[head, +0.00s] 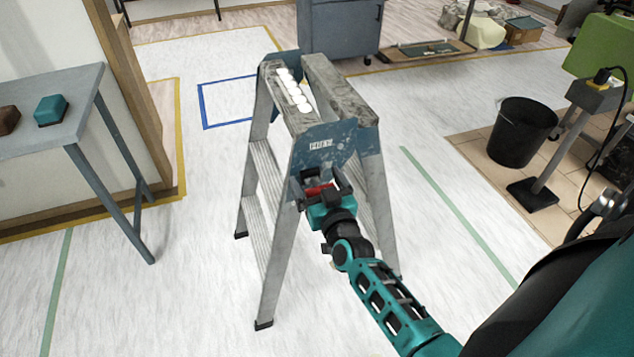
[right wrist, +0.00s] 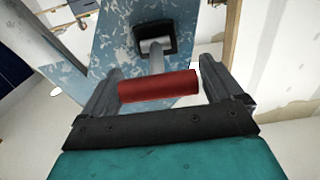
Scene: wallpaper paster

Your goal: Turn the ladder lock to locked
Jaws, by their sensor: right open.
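The grey metal stepladder (head: 268,180) stands open in the middle of the head view, with a worn blue plate at its top end. The ladder lock has a red cylindrical handle (right wrist: 158,86) on a short metal stem from a black mount (right wrist: 155,40) on the blue plate (right wrist: 120,60). My right gripper (right wrist: 155,80) is open, with one finger on each side of the red handle. I cannot tell whether the fingers touch it. In the head view my right gripper (head: 322,184) is at the ladder's near side, partly covering the red handle. My left gripper is not in view.
A grey table (head: 50,110) with a teal block (head: 50,110) and a brown block (head: 8,120) stands at the left. A black bucket (head: 522,133) stands at the right, beside a grey stand (head: 560,150). A blue-grey cabinet (head: 345,40) is behind the ladder. The floor around the ladder is clear.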

